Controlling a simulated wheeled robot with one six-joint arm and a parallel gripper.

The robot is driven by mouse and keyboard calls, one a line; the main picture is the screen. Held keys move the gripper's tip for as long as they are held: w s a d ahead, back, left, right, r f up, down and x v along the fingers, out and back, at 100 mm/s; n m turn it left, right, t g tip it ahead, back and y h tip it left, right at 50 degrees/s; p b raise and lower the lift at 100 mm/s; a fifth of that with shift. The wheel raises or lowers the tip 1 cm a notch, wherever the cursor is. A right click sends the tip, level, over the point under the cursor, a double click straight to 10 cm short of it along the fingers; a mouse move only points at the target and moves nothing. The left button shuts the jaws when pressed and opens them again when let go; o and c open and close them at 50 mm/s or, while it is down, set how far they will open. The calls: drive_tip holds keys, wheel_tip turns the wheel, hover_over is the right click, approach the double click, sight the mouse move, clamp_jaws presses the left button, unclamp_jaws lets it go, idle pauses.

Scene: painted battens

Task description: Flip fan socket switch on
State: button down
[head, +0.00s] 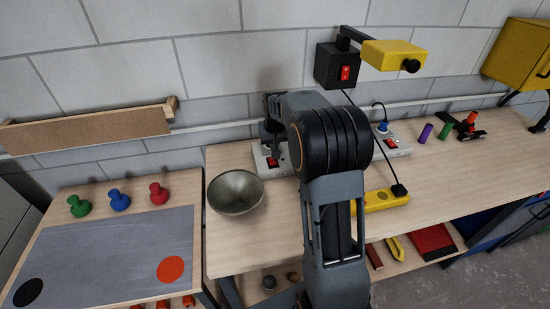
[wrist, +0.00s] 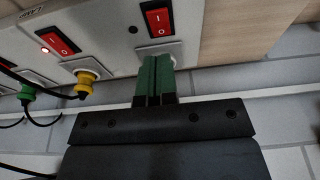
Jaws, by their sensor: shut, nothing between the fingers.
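A white socket block (wrist: 110,35) fills the upper left of the wrist view. It has a red switch (wrist: 158,20) near my fingertips with a dark indicator beside it. Another red switch (wrist: 58,40) to its left has a lit red indicator. Some lettering is cut off at the top left edge, and I cannot read it surely. My gripper (wrist: 156,65) is shut and empty, its green fingers just below the near switch, over a socket outlet; I cannot tell whether they touch. In the head view, a white block with a red switch (head: 271,162) is partly hidden below my gripper (head: 273,140).
Yellow (wrist: 86,82) and green (wrist: 27,92) plugs with black cords sit left of my fingers. A metal bowl (head: 236,191) stands beside the block. A second white block (head: 398,146), a yellow strip (head: 375,201) and a wall switch box (head: 338,66) are to the right.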

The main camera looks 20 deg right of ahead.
sight(273, 163)
drive_tip(key=x, duration=0.3)
drive_tip(key=p+x, duration=0.1)
drive_tip(key=x, duration=0.1)
drive_tip(key=shift+s+f, duration=0.15)
drive_tip(key=shift+s, duration=0.2)
drive_tip(key=shift+s+f, duration=0.1)
drive_tip(key=shift+f, duration=0.85)
